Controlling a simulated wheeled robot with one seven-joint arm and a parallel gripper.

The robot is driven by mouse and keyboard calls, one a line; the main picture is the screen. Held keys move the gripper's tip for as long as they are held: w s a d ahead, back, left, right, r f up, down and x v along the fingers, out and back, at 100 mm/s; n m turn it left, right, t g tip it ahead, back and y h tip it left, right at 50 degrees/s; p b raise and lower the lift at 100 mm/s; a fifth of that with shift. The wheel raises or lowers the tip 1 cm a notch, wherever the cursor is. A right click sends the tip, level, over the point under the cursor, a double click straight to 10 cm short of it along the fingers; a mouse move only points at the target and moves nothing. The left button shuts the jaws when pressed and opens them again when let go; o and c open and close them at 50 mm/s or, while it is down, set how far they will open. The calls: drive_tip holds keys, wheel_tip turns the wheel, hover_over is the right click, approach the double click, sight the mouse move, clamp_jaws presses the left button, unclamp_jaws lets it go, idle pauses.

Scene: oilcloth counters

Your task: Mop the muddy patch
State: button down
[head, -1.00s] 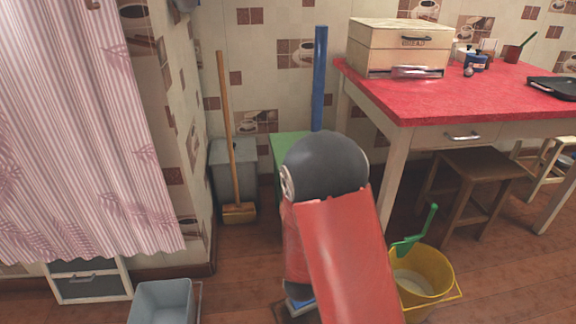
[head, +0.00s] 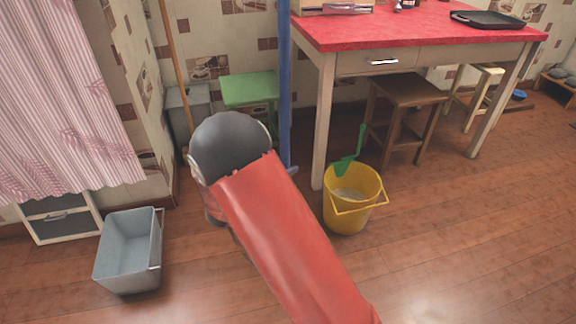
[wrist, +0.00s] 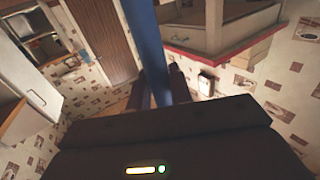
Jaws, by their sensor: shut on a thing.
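A long blue pole (head: 284,90) stands nearly upright in the head view, between the green stool and the table's near leg. In the head view my gripper is mostly hidden behind my arm. No mop head shows. I cannot make out a muddy patch on the visible floor.
A yellow bucket (head: 350,218) with a green scoop (head: 347,160) stands right of my arm. A grey tub (head: 130,262) sits at left. The red table (head: 430,32), brown stool (head: 408,90) and green stool (head: 247,90) are behind. The floor (head: 470,240) at right is clear.

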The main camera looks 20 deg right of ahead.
wheel_tip(320, 180, down, 6)
drive_tip(key=b, duration=0.4)
drive_tip(key=shift+s+g, duration=0.3)
drive_tip(key=shift+s, duration=0.15)
drive_tip(key=shift+f+b, duration=0.9)
drive_tip(key=shift+f, duration=0.2)
drive_tip(key=shift+w, duration=0.1)
idle(0.3)
drive_tip(key=shift+w+r, duration=0.15)
drive_tip(key=shift+w, duration=2)
drive_tip(key=w, duration=0.4)
drive_tip(key=shift+w+b, duration=0.25)
drive_tip(key=shift+b, duration=0.05)
drive_tip(key=shift+f, duration=0.2)
